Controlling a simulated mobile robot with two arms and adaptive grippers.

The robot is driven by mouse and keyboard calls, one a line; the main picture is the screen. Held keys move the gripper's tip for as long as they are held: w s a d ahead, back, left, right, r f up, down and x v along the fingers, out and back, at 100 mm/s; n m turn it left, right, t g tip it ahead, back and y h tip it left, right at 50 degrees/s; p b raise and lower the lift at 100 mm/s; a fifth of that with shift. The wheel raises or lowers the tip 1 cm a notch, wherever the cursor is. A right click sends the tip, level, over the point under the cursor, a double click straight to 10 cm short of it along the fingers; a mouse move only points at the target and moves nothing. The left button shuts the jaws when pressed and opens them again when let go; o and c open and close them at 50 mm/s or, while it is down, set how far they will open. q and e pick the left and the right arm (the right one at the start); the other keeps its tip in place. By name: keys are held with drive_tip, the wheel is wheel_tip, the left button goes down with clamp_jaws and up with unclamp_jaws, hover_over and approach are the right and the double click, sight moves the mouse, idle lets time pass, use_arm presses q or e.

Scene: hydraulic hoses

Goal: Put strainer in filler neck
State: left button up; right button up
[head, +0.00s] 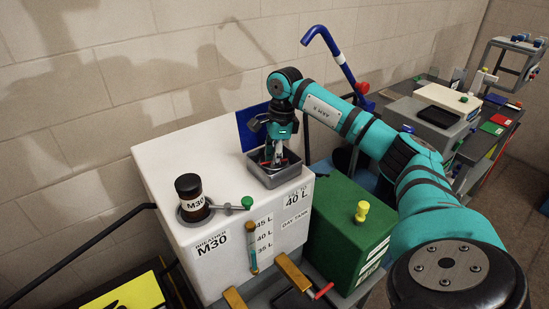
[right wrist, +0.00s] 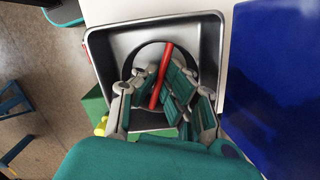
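My left gripper is not in view.
The white tank (head: 190,160) has a green-knobbed lever (head: 247,203) and a sight gauge (head: 253,260) at its front. A green box (head: 340,240) with a yellow knob stands right. A blue panel (head: 250,125) is close behind the tray. The tank top's left part is clear.

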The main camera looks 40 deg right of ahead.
drive_tip(key=o, duration=0.4)
drive_tip(key=shift+o, duration=0.2)
drive_tip(key=r, duration=0.2)
drive_tip(key=r+b, duration=0.1)
drive_tip(key=r, duration=0.1)
drive_tip(key=r+b, duration=0.1)
drive_tip(key=r, duration=0.1)
drive_tip(key=shift+s+d+r, duration=0.1)
drive_tip(key=shift+d+r, duration=0.25)
drive_tip(key=shift+r, duration=0.05)
drive_tip(key=shift+s+d+r, duration=0.15)
drive_tip(key=shift+r, duration=1.2)
drive_tip(key=shift+s+d+r, duration=0.1)
drive_tip(key=shift+d+r, duration=0.05)
drive_tip(key=shift+r, duration=1.2)
